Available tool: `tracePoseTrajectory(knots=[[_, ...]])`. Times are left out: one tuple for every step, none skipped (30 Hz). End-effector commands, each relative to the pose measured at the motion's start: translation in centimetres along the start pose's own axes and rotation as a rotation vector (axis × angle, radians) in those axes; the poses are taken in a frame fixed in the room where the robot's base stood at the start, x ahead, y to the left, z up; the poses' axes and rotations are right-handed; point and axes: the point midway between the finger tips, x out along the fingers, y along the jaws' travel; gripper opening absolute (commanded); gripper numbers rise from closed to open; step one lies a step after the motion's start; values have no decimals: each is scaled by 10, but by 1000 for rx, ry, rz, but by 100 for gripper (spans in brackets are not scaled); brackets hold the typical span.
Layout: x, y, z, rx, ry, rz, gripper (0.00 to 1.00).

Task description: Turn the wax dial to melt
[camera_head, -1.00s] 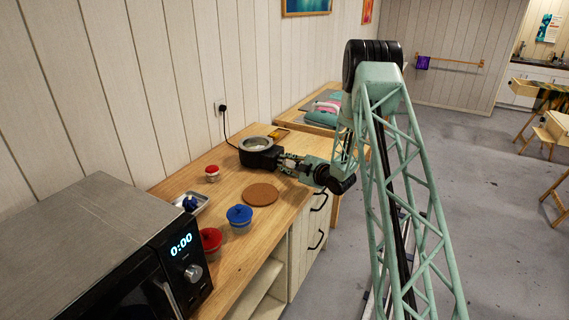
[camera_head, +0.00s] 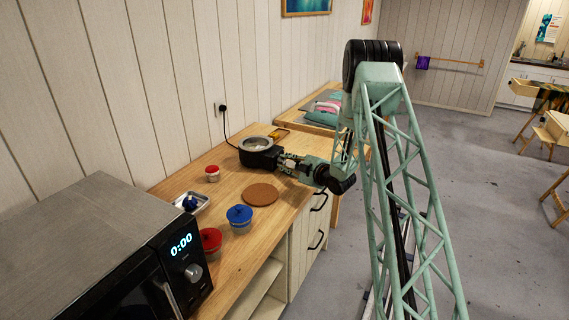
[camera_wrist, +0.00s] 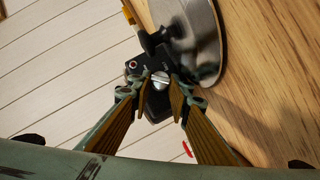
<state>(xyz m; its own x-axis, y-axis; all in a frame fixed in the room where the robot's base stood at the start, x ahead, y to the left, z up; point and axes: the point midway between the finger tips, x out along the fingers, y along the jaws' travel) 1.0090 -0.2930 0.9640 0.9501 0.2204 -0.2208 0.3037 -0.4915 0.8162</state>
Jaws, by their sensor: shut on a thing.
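The wax pot (camera_head: 257,148) is a black-bodied warmer with a pale inside, on the wooden counter by the wall. In the wrist view its metal bowl (camera_wrist: 197,42) shows at the upper right. The wax dial (camera_wrist: 160,80) is a small silver knob with a slot line on the pot's black front panel. My gripper (camera_wrist: 174,96) has its two fingers on either side of the dial and is shut on it. In the head view my gripper (camera_head: 284,162) reaches the pot's front from the right. The markings around the dial are too small to read.
A brown round mat (camera_head: 260,194), blue-lidded jar (camera_head: 239,216), red-lidded jar (camera_head: 210,240), small red-lidded pot (camera_head: 212,173) and metal tray (camera_head: 203,203) stand on the counter. A microwave (camera_head: 90,250) fills the lower left. A cord runs from the pot to the wall socket (camera_head: 222,108).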

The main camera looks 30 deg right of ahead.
Motion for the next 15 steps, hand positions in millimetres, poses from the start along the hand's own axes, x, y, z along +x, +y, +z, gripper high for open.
tracePoseTrajectory(knots=[[0,-2,0,1,-1,-3,7],[0,-2,0,1,-1,-3,20],[0,-2,0,1,-1,-3,23],[0,-2,0,1,-1,-2,23],[0,-2,0,1,-1,-2,23],[0,-2,0,1,-1,-2,23],[0,-1,0,1,-1,-2,23],[0,-1,0,1,-1,-2,23],[0,-1,0,1,0,-2,23],[0,-1,0,1,0,-1,23],[0,-1,0,1,0,-1,23],[0,-1,0,1,0,-1,23],[-1,-1,0,1,0,-1,23],[-1,-1,0,1,0,-1,23],[-2,-1,0,1,-1,-1,23]])
